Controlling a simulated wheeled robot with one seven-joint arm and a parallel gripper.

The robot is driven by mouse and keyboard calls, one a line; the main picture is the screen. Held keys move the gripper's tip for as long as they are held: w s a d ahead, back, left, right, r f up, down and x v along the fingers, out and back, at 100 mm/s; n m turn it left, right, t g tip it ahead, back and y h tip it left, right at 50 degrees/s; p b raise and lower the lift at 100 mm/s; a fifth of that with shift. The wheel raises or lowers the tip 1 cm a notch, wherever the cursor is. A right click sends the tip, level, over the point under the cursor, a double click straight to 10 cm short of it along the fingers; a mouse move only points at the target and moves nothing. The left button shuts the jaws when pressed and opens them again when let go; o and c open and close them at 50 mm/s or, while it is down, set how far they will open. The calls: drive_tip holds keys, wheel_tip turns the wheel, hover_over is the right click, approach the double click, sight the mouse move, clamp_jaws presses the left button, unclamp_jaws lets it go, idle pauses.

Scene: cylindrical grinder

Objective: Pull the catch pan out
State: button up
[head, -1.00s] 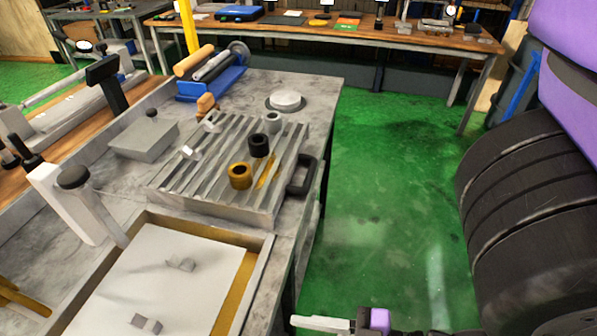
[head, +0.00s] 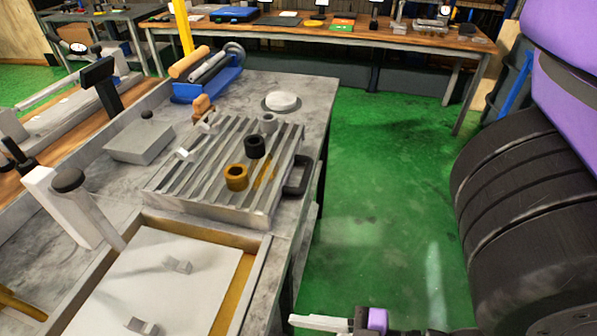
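A grey ridged tray (head: 215,165) lies on the grey bench, with a black handle (head: 298,175) on its right side facing the green floor. It looks like the catch pan, though I cannot be sure. A brown ring (head: 236,177), a black ring (head: 255,147) and a grey ring (head: 268,122) sit on its ridges. My gripper (head: 293,321) shows at the bottom edge, over the floor, pointing left. It is well below the handle in the picture and apart from it. Its fingers show from the side, so the opening between them cannot be made out.
A frame with a white panel (head: 140,290) lies in front of the ridged tray. A grey block (head: 140,140) and a white round disc (head: 281,101) stand on the bench. Green floor (head: 385,190) is clear right of the bench. A wooden workbench (head: 330,34) stands behind.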

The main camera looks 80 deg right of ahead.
drive_tip(key=w+d+r+m+t+h+p, duration=0.1)
drive_tip(key=w+d+r+m+t+h, duration=0.1)
drive_tip(key=w+d+r+m+h, duration=0.6)
drive_tip(key=w+d+r+m+t+h+p, duration=0.1)
drive_tip(key=w+d+r+m+t+h, duration=0.3)
drive_tip(key=w+r, duration=0.8)
drive_tip(key=w+d+r+n+t+y+p, duration=0.1)
drive_tip(key=w+d+r+n+t+y, duration=0.15)
drive_tip(key=w+d+r+y, duration=0.65)
drive_tip(key=w+d+r+n+t+y+p, duration=0.1)
drive_tip(key=w+d+r+n+p, duration=0.2)
drive_tip(key=r, duration=1.2)
drive_tip(key=d+f+n+g+y, duration=0.1)
drive_tip(key=d+f+g+y, duration=0.1)
drive_tip(key=d+f+g, duration=0.6)
drive_tip(key=m+g, duration=1.2)
drive_tip(key=g, duration=0.2)
approach(309, 168)
drive_tip(key=shift+m, duration=0.25)
drive_tip(key=shift+p+x, duration=0.55)
drive_tip(key=shift+x, duration=3.75)
